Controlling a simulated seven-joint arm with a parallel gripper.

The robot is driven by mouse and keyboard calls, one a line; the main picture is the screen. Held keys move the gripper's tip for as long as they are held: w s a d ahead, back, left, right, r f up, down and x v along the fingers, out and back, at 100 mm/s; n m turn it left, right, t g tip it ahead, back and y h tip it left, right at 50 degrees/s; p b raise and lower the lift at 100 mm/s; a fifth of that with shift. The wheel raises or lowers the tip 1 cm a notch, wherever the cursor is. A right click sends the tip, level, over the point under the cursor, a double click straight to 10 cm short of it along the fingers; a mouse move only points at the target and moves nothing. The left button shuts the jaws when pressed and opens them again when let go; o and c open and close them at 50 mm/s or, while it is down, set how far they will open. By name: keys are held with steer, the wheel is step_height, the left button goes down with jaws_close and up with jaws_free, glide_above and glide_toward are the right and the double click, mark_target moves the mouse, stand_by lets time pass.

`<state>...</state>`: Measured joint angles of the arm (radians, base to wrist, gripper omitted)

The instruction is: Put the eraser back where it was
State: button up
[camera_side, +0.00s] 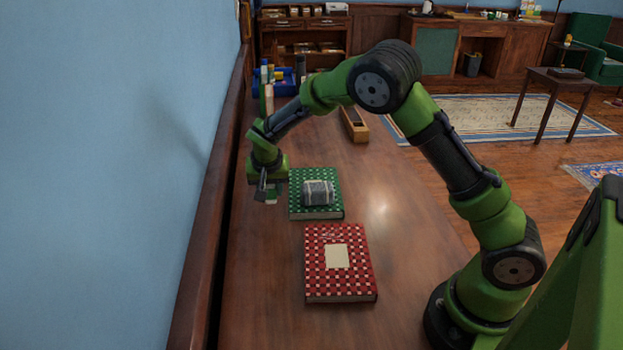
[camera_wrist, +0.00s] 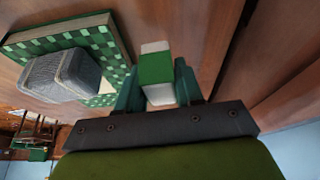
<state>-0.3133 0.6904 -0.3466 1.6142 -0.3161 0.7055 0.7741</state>
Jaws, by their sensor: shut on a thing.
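The eraser, a small block with a green middle and white ends (camera_wrist: 156,68), sits between the fingers of my gripper (camera_wrist: 160,88) in the wrist view. My gripper is shut on it. In the side view my gripper (camera_side: 268,191) is near the wall side of the table, just left of the green checked book (camera_side: 300,212). Only a small part of the eraser shows there. The green checked book also shows in the wrist view (camera_wrist: 95,33). A grey object with a pale band (camera_side: 318,193) lies on the book and shows in the wrist view (camera_wrist: 60,75).
A red checked book (camera_side: 355,283) with a pale label lies nearer the camera. A wooden box (camera_side: 354,126) and a blue tray (camera_side: 285,83) with upright items stand farther back. The blue wall (camera_side: 120,150) and its wood edge bound the left. The table right of the books is clear.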

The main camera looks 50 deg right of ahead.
mark_target(262, 206)
steer(key=w, duration=0.3)
steer(key=shift+w+d+f, duration=0.1)
steer(key=shift+w+f, duration=0.15)
steer(key=shift+w, duration=0.15)
steer(key=shift+f, duration=1.65)
steer(key=shift+s+f, duration=0.1)
steer(key=shift+f, duration=0.05)
steer(key=o, duration=1)
